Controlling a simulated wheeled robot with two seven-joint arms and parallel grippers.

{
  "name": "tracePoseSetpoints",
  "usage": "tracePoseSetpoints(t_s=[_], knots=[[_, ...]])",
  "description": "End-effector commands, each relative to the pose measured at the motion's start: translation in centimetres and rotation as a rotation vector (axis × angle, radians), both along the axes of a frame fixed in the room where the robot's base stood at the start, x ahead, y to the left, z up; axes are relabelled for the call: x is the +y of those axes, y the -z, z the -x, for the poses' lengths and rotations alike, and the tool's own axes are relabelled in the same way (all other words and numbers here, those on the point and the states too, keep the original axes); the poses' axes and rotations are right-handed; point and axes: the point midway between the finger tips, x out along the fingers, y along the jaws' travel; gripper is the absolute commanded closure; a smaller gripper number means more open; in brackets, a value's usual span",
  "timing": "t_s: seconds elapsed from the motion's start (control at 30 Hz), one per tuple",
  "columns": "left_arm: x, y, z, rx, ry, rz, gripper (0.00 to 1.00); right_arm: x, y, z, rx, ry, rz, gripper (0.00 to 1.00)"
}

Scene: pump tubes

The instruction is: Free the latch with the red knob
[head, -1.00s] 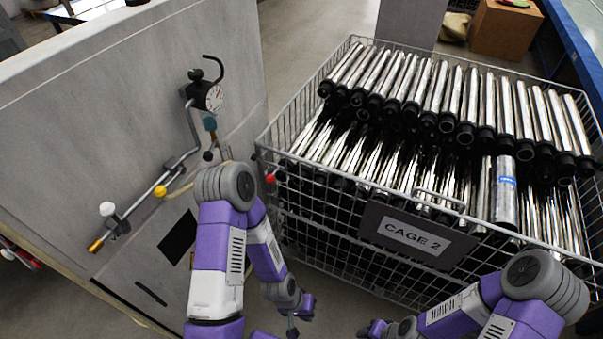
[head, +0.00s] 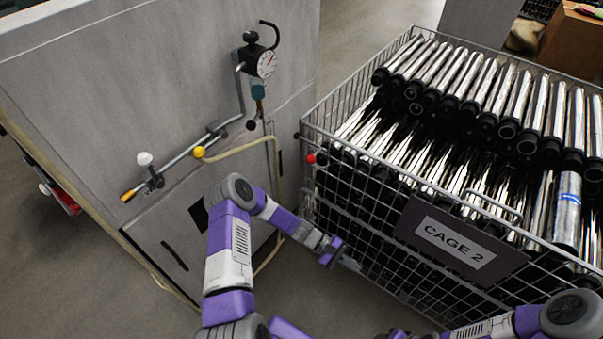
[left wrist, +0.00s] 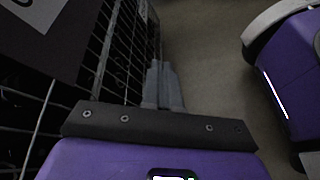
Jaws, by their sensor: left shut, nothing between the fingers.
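The red knob (head: 311,159) sits at the top of the near left corner of the wire cage (head: 345,205), which bears a dark "CAGE 2" sign. The latch parts around the knob are too small to make out. My left gripper (head: 350,264) is shut and empty, low beside the cage's front mesh, below and to the right of the knob and apart from it. In the left wrist view its closed fingers (left wrist: 162,88) are beside the cage mesh. Only a sliver of my right gripper (head: 398,334) shows at the bottom edge; its fingers are hidden.
The cage holds rows of shiny tubes (head: 470,75) with black ends. A grey cabinet (head: 120,80) stands at the left, with a pipe, a gauge (head: 266,64), a yellow knob (head: 199,152) and a pale hose (head: 245,147). Bare floor lies between cabinet and cage.

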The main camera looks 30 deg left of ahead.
Motion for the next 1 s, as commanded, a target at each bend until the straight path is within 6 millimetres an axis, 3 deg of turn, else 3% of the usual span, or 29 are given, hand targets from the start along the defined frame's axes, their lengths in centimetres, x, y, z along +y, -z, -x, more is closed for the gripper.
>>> tracePoseSetpoints(t_s=[0.03, 0.1, 0.17, 0.2, 0.3, 0.4, 0.5, 0.63, 1.0], knots=[[2.3, -0.2, -3.0, -0.020, -0.107, 0.124, 1.00, 0.0, 1.2, 0.0, 0.000, 0.000, 0.000, 0.57], [6.0, -2.0, -6.5, -0.078, -0.237, 0.302, 1.00, 0.0, 2.1, 0.0, 0.000, 0.000, 0.000, 0.57], [10.2, -3.7, -8.9, -0.153, -0.348, 0.444, 1.00, 0.0, 2.8, 0.0, 0.000, 0.000, 0.000, 0.57], [13.3, -4.8, -9.9, -0.214, -0.417, 0.529, 1.00, 0.0, 3.2, 0.0, 0.000, 0.000, 0.000, 0.57], [20.8, -7.2, -10.8, -0.380, -0.561, 0.700, 1.00, 0.0, 4.0, 0.0, 0.000, 0.000, 0.000, 0.57], [27.0, -8.9, -10.0, -0.535, -0.662, 0.811, 1.00, 0.0, 4.6, 0.0, 0.000, 0.000, 0.000, 0.57], [30.8, -9.9, -8.8, -0.646, -0.720, 0.870, 1.00, 0.0, 4.9, 0.0, 0.000, 0.000, 0.000, 0.57], [32.8, -10.6, -7.9, -0.707, -0.746, 0.900, 1.00, 0.0, 5.0, 0.0, 0.000, 0.000, 0.000, 0.57], [32.7, -10.8, -8.0, -0.709, -0.744, 0.901, 1.00, 0.0, 5.0, 0.0, 0.000, 0.000, 0.000, 0.57]])
